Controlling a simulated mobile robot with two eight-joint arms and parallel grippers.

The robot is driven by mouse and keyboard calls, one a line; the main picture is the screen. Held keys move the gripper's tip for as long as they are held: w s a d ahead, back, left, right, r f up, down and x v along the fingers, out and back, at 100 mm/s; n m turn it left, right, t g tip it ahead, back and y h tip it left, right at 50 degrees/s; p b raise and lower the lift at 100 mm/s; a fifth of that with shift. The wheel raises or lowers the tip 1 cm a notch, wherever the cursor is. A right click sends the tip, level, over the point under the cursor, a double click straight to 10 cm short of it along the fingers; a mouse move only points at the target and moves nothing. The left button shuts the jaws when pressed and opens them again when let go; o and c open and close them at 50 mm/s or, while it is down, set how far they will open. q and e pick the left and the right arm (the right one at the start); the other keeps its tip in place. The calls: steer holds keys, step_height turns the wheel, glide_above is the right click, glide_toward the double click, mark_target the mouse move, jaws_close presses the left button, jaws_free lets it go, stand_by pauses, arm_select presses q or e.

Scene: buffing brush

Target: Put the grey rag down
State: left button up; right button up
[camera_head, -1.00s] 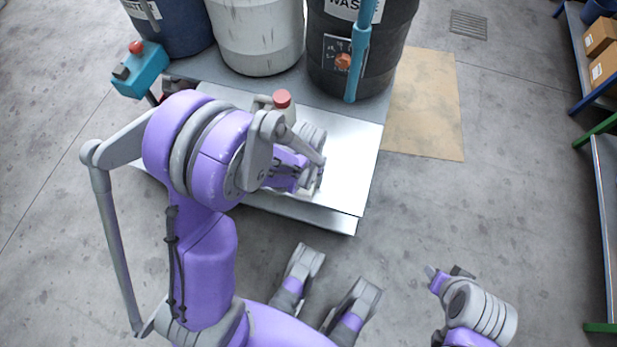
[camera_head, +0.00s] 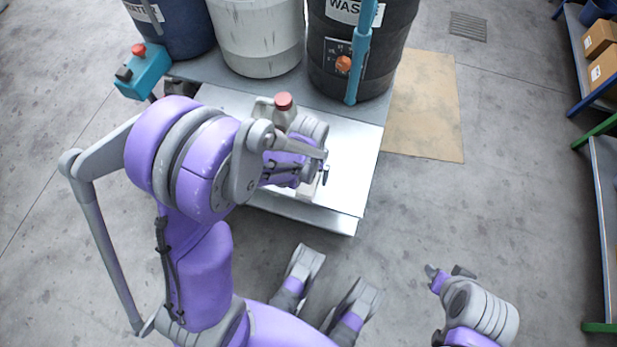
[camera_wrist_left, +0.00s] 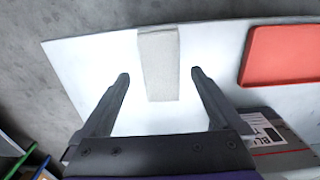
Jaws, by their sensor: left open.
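The grey rag (camera_wrist_left: 160,65) lies flat as a light grey strip on the bright metal bench top (camera_wrist_left: 92,62) in the left wrist view, reaching its edge. My left gripper (camera_wrist_left: 160,77) is open, with one finger on each side of the rag and clear of it. In the head view my left gripper (camera_head: 323,173) is over the front part of the bench (camera_head: 350,150), and my arm hides most of the rag's surroundings. My right gripper (camera_head: 450,272) is empty, its fingers apart, over the floor at lower right.
A red tray (camera_wrist_left: 285,55) and a labelled box (camera_wrist_left: 275,135) lie on the bench beside the left gripper. A red-capped bottle (camera_head: 284,110) stands behind my left wrist. Drums, including a black one (camera_head: 390,50), line the back. A shelf (camera_head: 604,170) stands far right.

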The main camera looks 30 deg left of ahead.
mark_target(309, 180)
arm_select(q)
step_height(309, 180, up, 9)
steer(key=p, duration=0.2)
steer(key=s+d+r+m+t, duration=0.2)
steer(key=s+d+r+t, duration=0.1)
steer(key=s+r, duration=0.5)
steer(key=s+t, duration=0.1)
steer(key=s, duration=0.2)
steer(key=shift+s+r+m+t, duration=0.3)
steer(key=shift+r, duration=0.1)
arm_select(e)
step_height(309, 180, up, 4)
steer(key=shift+s+f, duration=0.15)
steer(key=shift+f, duration=0.1)
